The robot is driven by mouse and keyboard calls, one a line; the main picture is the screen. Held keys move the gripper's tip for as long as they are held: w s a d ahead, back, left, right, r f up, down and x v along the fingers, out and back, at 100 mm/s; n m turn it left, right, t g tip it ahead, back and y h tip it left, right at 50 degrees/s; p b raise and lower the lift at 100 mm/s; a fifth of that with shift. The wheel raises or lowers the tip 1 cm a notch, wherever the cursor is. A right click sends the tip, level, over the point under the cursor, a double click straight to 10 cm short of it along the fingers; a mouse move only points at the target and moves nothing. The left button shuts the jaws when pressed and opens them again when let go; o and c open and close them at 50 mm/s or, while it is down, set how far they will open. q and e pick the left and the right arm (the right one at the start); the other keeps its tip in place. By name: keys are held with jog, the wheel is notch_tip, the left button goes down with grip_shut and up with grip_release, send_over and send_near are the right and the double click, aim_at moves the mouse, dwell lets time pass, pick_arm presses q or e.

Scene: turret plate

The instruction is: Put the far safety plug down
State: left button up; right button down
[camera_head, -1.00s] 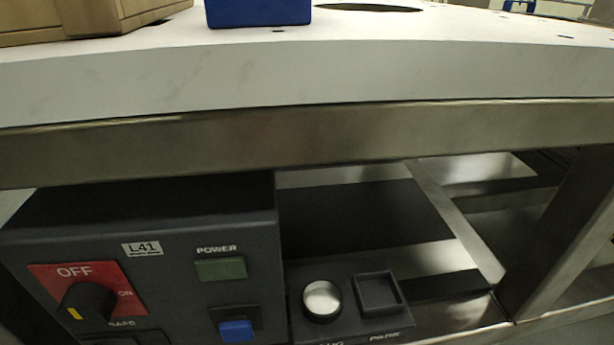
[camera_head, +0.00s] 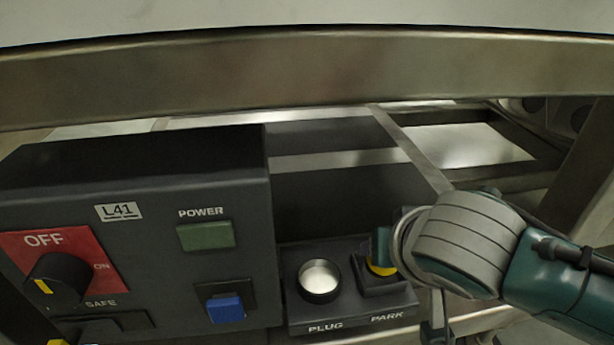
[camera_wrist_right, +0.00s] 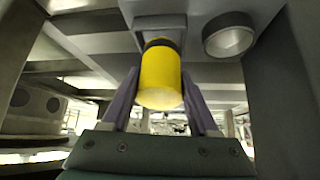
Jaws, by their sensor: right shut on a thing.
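The yellow safety plug (camera_wrist_right: 160,82), with a dark band near its far end, is between the two fingers of my right gripper (camera_wrist_right: 160,100). The gripper is shut on it. In the head view a little of the yellow plug (camera_head: 381,268) shows at the square PARK holder (camera_head: 382,291), with my right gripper and wrist over it. The plug's far end meets the holder in the wrist view, but how deep it sits I cannot tell. The round PLUG socket (camera_head: 320,281) beside it has a pale, bare inside. My left gripper is out of view.
The dark control box (camera_head: 135,170) stands left of the sockets, with a red OFF/ON switch panel (camera_head: 85,245), a green POWER button (camera_head: 206,236) and a blue button (camera_head: 226,309). A metal table rail (camera_head: 300,80) runs above. Shelf bars (camera_head: 420,160) lie behind.

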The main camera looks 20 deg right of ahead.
jog(key=shift+w+d+f+b, duration=0.1)
jog(key=shift+w+f+b, duration=0.15)
jog(key=shift+f+b, duration=0.55)
jog(key=shift+w+d+r+p, duration=0.2)
jog(key=shift+w+p, duration=0.15)
jog(key=shift+p, duration=0.15)
jog(key=g, duration=0.1)
jog(key=w+g+y+b, duration=0.1)
jog(key=shift+w+d+g, duration=0.2)
jog(key=shift+d+g, duration=0.05)
jog(key=shift+g, duration=0.15)
jog(key=shift+s+f+b, duration=0.15)
jog(key=shift+f+b, duration=0.45)
jog(key=shift+f, duration=0.25)
jog(key=shift+s+a, duration=0.1)
jog(key=shift+s, duration=0.05)
jog(key=shift+c, duration=0.8)
grip_release()
jog(key=shift+f, duration=0.1)
